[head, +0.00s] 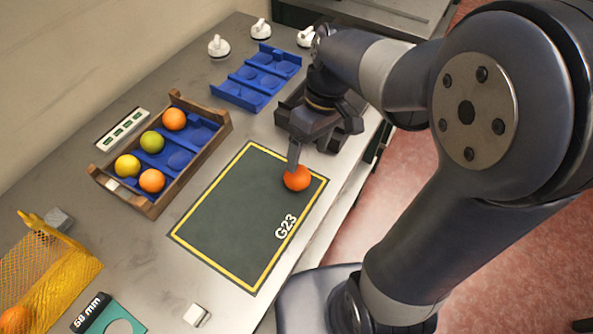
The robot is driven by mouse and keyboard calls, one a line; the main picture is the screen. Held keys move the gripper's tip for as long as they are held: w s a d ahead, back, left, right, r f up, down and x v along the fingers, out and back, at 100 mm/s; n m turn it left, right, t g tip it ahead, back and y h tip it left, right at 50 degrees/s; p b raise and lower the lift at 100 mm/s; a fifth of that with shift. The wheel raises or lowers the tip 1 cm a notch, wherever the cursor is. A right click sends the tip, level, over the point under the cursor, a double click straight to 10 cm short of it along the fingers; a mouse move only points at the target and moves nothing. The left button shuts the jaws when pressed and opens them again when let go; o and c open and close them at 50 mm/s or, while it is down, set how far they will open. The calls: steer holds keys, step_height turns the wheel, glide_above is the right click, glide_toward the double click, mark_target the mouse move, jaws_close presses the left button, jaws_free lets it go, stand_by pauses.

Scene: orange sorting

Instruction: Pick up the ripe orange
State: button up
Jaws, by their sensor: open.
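A deep orange fruit (297,178), the ripe-looking orange, sits on the dark green mat (215,215) with a yellow border and the mark G23, near the mat's upper right corner. My gripper (294,165) points down at this orange from above, its visible finger at the orange's upper left side. The gripper is open; whether the finger touches the fruit I cannot tell. The other finger is hidden. A wooden crate (222,130) with a blue insert stands to the left, holding two orange fruits, a green one and a yellow one.
An empty blue tray (238,97) lies at the back, near white knobs (218,46). A small white block (196,315) lies near the front. Most of the mat is clear.

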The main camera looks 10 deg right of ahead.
mark_target(300, 168)
steer(key=shift+w+a+x, duration=0.1)
steer(key=shift+w+x, duration=0.05)
steer(key=shift+x, duration=1.55)
steer(key=shift+w+a+x, duration=0.15)
steer(key=shift+x, duration=1.6)
steer(key=c, duration=1.1)
